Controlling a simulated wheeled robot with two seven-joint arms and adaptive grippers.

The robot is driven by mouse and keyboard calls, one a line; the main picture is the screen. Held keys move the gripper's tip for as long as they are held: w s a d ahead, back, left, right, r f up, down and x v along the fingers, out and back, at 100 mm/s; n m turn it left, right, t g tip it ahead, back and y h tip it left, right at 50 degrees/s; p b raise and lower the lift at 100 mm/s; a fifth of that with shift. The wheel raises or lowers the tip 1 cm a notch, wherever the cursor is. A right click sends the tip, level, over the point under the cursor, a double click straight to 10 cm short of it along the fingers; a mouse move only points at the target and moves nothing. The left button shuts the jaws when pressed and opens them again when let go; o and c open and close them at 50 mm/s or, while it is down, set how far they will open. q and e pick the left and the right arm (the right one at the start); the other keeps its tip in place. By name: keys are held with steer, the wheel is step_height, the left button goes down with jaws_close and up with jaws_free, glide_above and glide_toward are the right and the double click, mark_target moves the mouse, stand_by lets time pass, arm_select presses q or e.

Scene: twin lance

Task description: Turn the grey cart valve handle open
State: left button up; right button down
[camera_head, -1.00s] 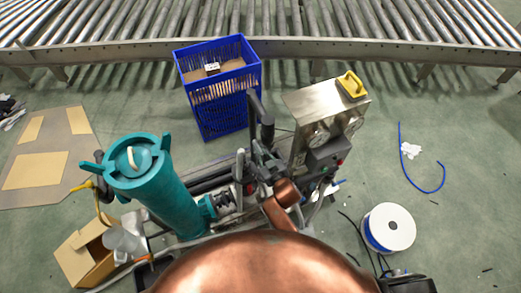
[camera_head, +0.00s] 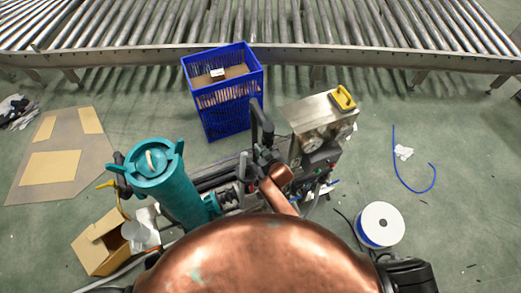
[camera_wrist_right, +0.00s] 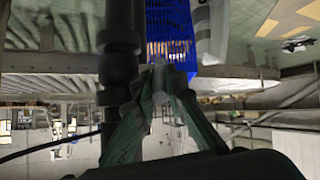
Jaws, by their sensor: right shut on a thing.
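The cart carries a teal cylinder (camera_head: 172,190) at left and a steel panel box (camera_head: 313,112) with gauges at right. My right gripper (camera_head: 256,162) is between them, at the cart's pipework beside a black upright bar (camera_head: 262,118). A grey upright lever (camera_head: 242,166), which looks like the valve handle, stands just left of the gripper. In the right wrist view the gripper's fingers (camera_wrist_right: 160,80) close around a narrow grey piece; its full shape is hidden. A thick black bar (camera_wrist_right: 120,70) runs close beside the fingers. My left gripper is out of view.
A blue crate (camera_head: 226,100) stands behind the cart. A roller conveyor (camera_head: 350,55) crosses the back. A cardboard box (camera_head: 100,245) lies front left, and a white cable spool (camera_head: 380,224) stands at right. Open green floor lies right of the panel box.

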stand_by(0.4)
steer(key=c, duration=2)
jaws_free()
steer(key=shift+o, duration=0.2)
